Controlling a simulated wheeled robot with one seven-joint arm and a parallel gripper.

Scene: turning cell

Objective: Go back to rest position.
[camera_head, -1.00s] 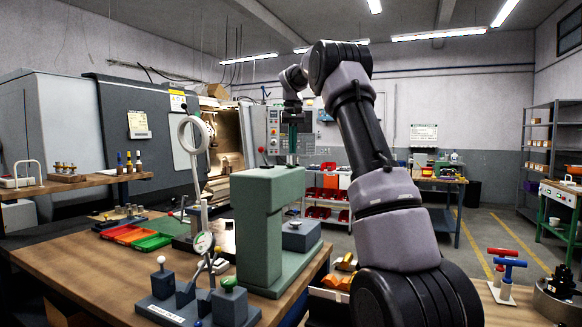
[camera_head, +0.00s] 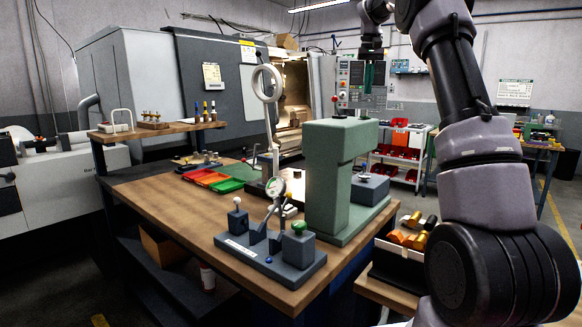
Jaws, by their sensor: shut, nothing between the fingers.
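My gripper (camera_head: 373,86) hangs from my raised arm at the upper right of the head view, fingers pointing down. It is shut and empty. It appears above and behind the green press-like block (camera_head: 328,180) on the workbench, in front of the lathe's control panel. The gap in depth between gripper and block is hard to judge. My arm's large links fill the right side and hide part of the room there.
The wooden workbench (camera_head: 160,196) holds a dial gauge stand (camera_head: 270,258), red, orange and green trays (camera_head: 212,180) and a white ring on a post (camera_head: 267,84). A lathe (camera_head: 190,88) stands behind.

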